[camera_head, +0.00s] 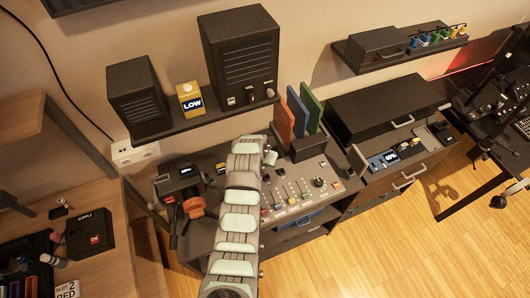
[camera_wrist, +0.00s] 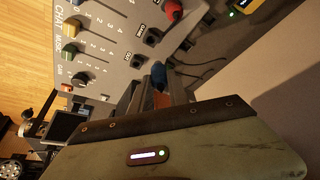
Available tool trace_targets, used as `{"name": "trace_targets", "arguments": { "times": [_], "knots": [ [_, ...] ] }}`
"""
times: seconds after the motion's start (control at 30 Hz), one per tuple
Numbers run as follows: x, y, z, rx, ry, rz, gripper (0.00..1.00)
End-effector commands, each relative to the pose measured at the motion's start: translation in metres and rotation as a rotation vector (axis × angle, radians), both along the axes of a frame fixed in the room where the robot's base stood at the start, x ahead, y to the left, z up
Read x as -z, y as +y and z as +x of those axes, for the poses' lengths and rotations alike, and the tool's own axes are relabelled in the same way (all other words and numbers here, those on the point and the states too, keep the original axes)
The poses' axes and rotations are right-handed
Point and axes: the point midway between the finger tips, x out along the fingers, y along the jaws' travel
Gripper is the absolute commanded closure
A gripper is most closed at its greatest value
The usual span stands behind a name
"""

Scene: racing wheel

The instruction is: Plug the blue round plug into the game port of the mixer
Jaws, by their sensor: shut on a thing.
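The mixer (camera_head: 312,176) is a grey panel with sliders and coloured knobs on the desk. In the wrist view the mixer (camera_wrist: 112,28) fills the upper left. Two dark square ports, an upper one (camera_wrist: 152,37) and a lower one (camera_wrist: 137,60), sit near its edge; their small labels are hard to read. My gripper (camera_wrist: 159,88) is shut on the blue round plug (camera_wrist: 158,72). The plug points toward the mixer's port edge, and its tip appears short of the upper port.
Dark cables (camera_wrist: 195,72) lie beside the plug. In the head view, upright coloured books (camera_head: 298,112), a black speaker (camera_head: 241,60) and a shelf (camera_head: 190,122) stand behind. An orange-and-black headset (camera_head: 195,207) lies left of my arm.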

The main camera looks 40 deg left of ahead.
Motion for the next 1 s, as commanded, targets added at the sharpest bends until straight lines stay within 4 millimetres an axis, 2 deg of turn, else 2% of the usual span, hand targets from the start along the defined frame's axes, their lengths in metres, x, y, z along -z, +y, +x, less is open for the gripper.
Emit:
{"name": "trace_targets", "arguments": {
  "times": [0.03,0.6,1.0],
  "knots": [
    [-0.007,-0.002,-0.003,-0.002,0.003,-0.001,1.00],
    [0.000,-0.002,-0.003,-0.004,0.001,0.002,1.00],
    [0.033,-0.002,-0.002,-0.004,-0.001,0.002,1.00]
  ]
}}
